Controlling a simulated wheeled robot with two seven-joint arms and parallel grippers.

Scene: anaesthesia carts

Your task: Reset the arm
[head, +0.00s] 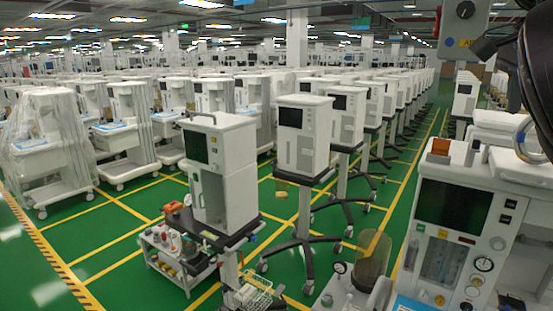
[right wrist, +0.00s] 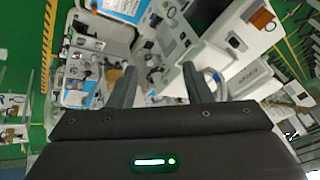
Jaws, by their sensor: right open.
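My right gripper (right wrist: 160,84) shows in the right wrist view. Its two grey fingers stand apart, with nothing held between them. Beyond the fingers are white carts seen from above, at a distance I cannot judge. In the head view, dark parts of my right arm cut into the upper right edge; the fingertips are not clear there. My left arm and left gripper are not in view.
A white anaesthesia cart (head: 454,214) with a dark screen stands close at the right. A white machine (head: 222,170) on a stand is at the centre, beside a low trolley (head: 163,262). Rows of carts fill the back. Green floor (head: 110,232) with yellow lines is free at the left.

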